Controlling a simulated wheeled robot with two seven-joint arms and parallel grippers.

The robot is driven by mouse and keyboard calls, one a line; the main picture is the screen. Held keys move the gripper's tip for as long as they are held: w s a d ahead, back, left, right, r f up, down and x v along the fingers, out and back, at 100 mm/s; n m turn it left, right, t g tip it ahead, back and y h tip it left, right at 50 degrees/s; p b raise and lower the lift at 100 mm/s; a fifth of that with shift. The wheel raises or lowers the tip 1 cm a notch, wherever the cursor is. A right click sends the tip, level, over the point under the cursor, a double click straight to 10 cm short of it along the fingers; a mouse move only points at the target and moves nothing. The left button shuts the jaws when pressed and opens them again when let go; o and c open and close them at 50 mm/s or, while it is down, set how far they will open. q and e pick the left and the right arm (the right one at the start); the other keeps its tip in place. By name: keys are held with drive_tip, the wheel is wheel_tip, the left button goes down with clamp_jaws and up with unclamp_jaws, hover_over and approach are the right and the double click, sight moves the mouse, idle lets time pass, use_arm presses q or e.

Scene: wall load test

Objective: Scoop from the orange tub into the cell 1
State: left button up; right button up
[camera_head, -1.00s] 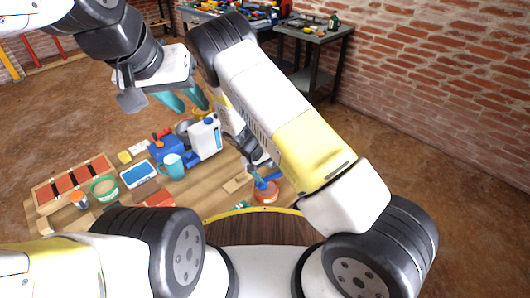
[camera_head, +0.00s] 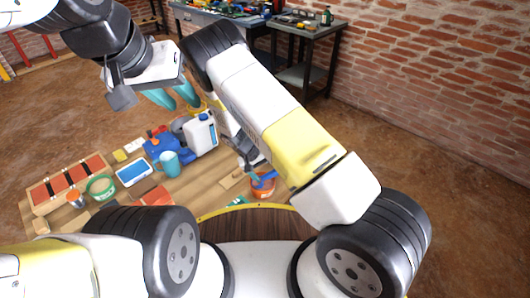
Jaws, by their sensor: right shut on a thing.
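The orange tub (camera_head: 264,190) stands at the right end of the wooden table. My right gripper (camera_head: 250,168) is just above and left of it, partly hidden by my own arm. It is shut on a blue scoop (camera_head: 255,177), whose lower end is at the tub's mouth; I cannot tell whether it holds anything. A wooden tray with red-orange cells (camera_head: 70,181) lies at the table's left end; I cannot read which is cell 1.
A workbench (camera_head: 310,38) stands behind by the brick wall.

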sight(267, 175)
drive_tip(key=shift+r, duration=2.8)
